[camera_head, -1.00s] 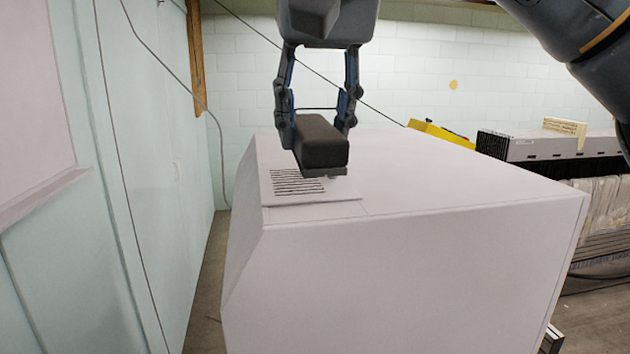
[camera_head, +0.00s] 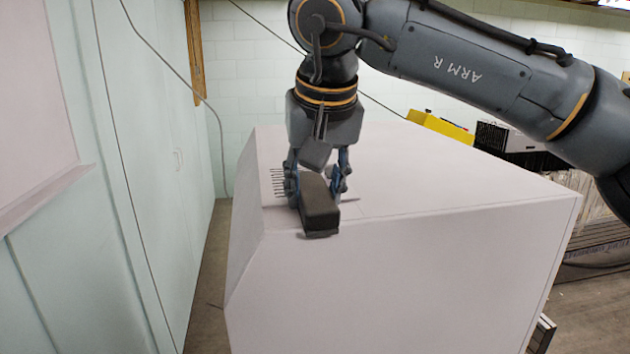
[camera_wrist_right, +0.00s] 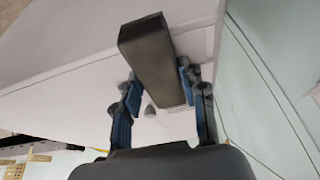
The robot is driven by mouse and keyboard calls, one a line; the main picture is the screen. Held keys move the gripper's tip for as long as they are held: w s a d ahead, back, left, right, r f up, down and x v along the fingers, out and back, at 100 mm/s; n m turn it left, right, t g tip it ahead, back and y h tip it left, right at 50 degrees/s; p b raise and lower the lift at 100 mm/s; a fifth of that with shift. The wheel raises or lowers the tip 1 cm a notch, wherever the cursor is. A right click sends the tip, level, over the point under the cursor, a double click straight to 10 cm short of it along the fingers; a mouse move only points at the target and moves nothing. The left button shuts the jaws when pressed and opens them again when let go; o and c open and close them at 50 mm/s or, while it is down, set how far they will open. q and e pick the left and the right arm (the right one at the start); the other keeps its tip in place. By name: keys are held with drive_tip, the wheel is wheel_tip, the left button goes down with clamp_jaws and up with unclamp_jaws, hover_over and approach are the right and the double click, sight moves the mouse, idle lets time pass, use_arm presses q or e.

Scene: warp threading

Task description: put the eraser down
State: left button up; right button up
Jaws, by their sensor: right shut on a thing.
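The eraser (camera_head: 320,208) is a dark grey-brown block. My right gripper (camera_head: 320,190) is shut on it, with a finger on each side. The eraser is at the near edge of the white cabinet's top (camera_head: 430,180), its near end at or just past that edge. Whether its underside touches the surface, I cannot tell. In the right wrist view the eraser (camera_wrist_right: 152,60) is between the blue-padded fingers (camera_wrist_right: 160,88), its far end reaching beyond them. My left gripper is not in view.
A panel with dark slots (camera_head: 278,182) is on the cabinet top, partly hidden behind the gripper. The right part of the top is clear. A yellow object (camera_head: 440,127) and equipment stand behind. A pale green wall (camera_head: 130,200) is at the left.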

sight(310, 189)
drive_tip(key=o, duration=1.1)
drive_tip(key=shift+a, duration=0.1)
drive_tip(key=shift+o, duration=0.2)
drive_tip(key=shift+f, duration=0.1)
drive_tip(key=shift+f+b, duration=0.15)
drive_tip(key=shift+b, duration=0.2)
drive_tip(key=b+v, duration=0.1)
drive_tip(key=v, duration=0.4)
drive_tip(key=shift+w+a+r+b, duration=0.15)
drive_tip(key=shift+a+r+b, duration=0.15)
drive_tip(key=shift+b, duration=0.1)
drive_tip(key=v, duration=0.8)
drive_tip(key=shift+r+p, duration=0.25)
drive_tip(key=shift+p, duration=0.2)
